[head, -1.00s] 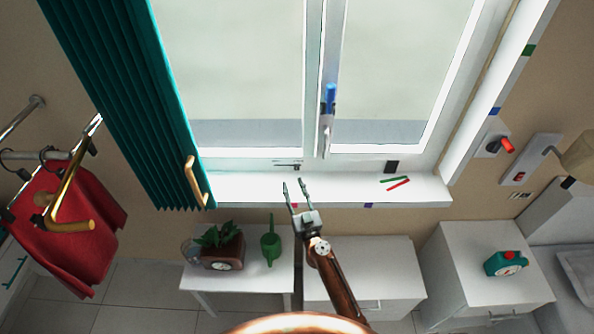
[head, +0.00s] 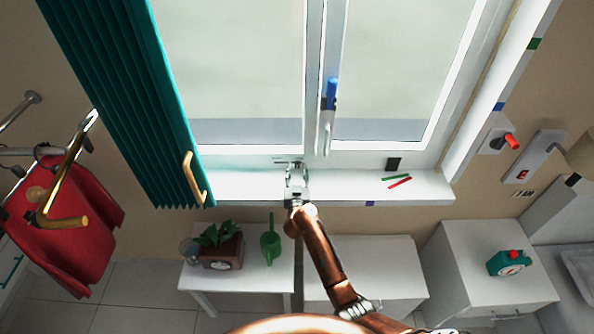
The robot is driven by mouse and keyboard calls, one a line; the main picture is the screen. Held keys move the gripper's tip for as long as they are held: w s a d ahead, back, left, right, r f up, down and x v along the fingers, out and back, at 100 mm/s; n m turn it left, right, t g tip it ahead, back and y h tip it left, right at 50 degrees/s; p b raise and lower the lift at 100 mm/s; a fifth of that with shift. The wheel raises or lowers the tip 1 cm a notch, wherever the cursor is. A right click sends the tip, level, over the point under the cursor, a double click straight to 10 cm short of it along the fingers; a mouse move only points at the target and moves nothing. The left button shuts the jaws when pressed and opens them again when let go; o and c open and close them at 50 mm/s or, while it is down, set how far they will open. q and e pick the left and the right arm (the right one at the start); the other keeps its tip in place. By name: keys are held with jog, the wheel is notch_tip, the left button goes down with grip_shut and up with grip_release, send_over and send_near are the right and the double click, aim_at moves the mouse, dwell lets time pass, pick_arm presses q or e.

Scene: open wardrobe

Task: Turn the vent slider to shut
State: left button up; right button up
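The vent slider (head: 283,162) is a small dark strip low on the white window frame, just above the sill. My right gripper (head: 297,167) is at the slider, over its right part. Its two fingers point at the frame and look apart, one on each side of the small tab. The gripper hides most of the tab, so I cannot tell whether the fingers touch it. My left gripper is not in view.
A blue-tipped window handle (head: 329,95) is above right. Green and red sticks (head: 398,181) lie on the sill (head: 345,187). A teal curtain (head: 125,100) hangs left. Below stand a potted plant (head: 222,247) and a green watering can (head: 270,244).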

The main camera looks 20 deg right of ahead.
jog(key=shift+w+d, duration=0.15)
jog(key=shift+w, duration=0.2)
jog(key=shift+c, duration=0.3)
grip_shut()
